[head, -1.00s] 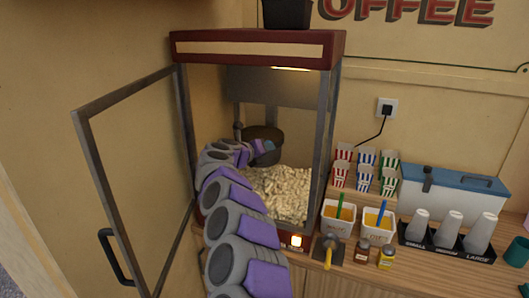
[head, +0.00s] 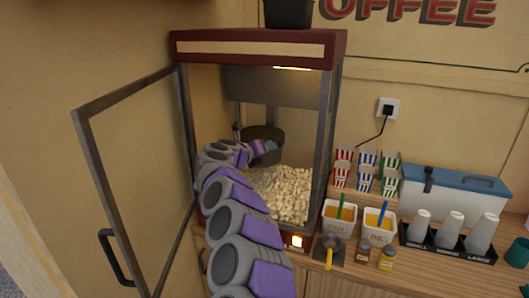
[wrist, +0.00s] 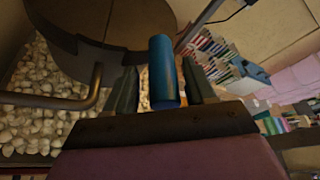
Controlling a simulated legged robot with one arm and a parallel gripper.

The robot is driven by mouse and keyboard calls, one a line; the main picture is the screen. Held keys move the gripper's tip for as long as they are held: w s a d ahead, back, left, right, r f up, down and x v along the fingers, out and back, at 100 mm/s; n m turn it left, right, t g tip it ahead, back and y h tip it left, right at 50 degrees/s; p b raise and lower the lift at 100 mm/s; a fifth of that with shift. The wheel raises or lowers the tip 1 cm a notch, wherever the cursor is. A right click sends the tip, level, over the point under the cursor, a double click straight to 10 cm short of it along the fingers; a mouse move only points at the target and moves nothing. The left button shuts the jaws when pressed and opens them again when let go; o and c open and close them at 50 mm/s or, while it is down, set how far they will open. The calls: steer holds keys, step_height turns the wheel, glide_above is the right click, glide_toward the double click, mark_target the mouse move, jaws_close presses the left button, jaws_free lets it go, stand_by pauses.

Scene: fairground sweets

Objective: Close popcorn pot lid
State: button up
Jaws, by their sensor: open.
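The dark metal popcorn pot (head: 262,133) hangs inside the popcorn machine, above the popcorn. In the wrist view its dark round body (wrist: 110,22) fills the upper left, with a seam across it. I cannot tell the lid apart clearly or see how far it is open. A blue cylindrical handle (wrist: 163,62) stands out by the pot. My gripper (head: 268,147) reaches into the machine at the pot's lower front. In the wrist view my gripper (wrist: 160,80) is open, with one finger on each side of the blue handle and visible gaps. The handle's attachment is hidden.
The machine's framed glass door (head: 130,180) stands open to the left. Popcorn (head: 285,192) covers the machine floor below the pot. A metal bar (wrist: 60,98) runs beside the pot. Striped cartons (head: 365,170) and two tubs stand on the counter to the right, outside.

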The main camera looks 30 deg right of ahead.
steer(key=v, duration=1.7)
steer(key=shift+p, duration=0.35)
steer(key=shift+f, duration=0.1)
